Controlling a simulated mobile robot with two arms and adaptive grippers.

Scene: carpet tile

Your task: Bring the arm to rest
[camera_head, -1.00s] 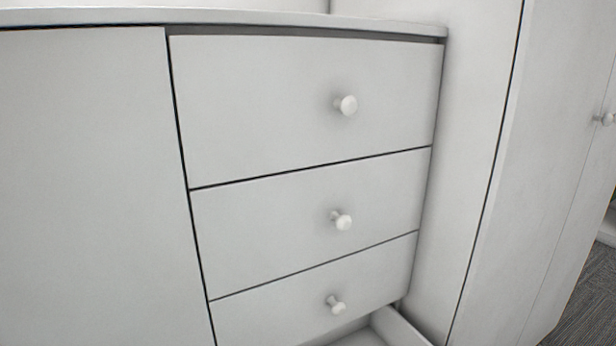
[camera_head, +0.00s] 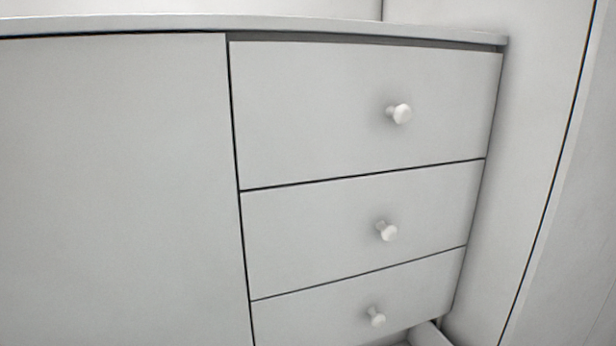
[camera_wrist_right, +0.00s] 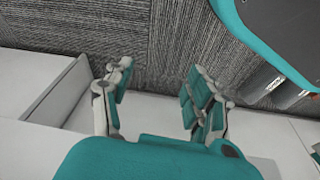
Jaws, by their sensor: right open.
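My right gripper (camera_wrist_right: 155,95) is open in the right wrist view. Its two teal-padded fingers stand apart with nothing between them. A white surface lies below and behind the fingers, and grey carpet shows beyond it. In the head view neither gripper shows. The head view faces a white dresser (camera_head: 120,190) with a column of drawers, each with a round white knob. The top drawer (camera_head: 310,110), the middle drawer (camera_head: 310,225) and the one under it (camera_head: 320,310) are closed.
Part of an open drawer (camera_head: 428,336) shows at the bottom of the head view, below the closed drawers. A tall white cabinet (camera_head: 535,130) stands close against the dresser's right side. Grey striped carpet (camera_wrist_right: 160,35) covers the floor in the wrist view.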

